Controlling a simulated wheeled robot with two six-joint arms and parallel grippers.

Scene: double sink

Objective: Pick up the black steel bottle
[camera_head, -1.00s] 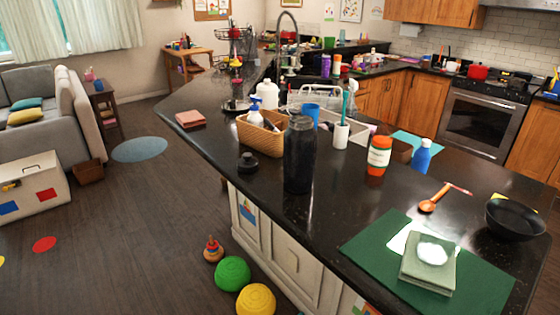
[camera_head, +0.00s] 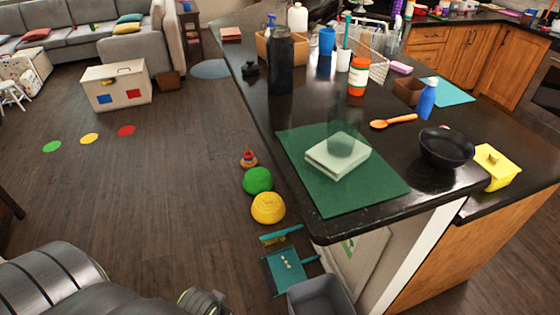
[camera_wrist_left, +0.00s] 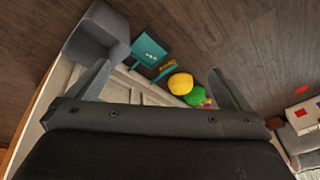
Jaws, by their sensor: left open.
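The black steel bottle (camera_head: 280,62) stands upright near the left edge of the dark counter, in the upper middle of the head view. In the head view, only parts of my left arm show at the lower left, well away from the bottle. The bottle is not in the left wrist view. My right gripper is in neither view.
A black bowl (camera_head: 446,147) stands at right.

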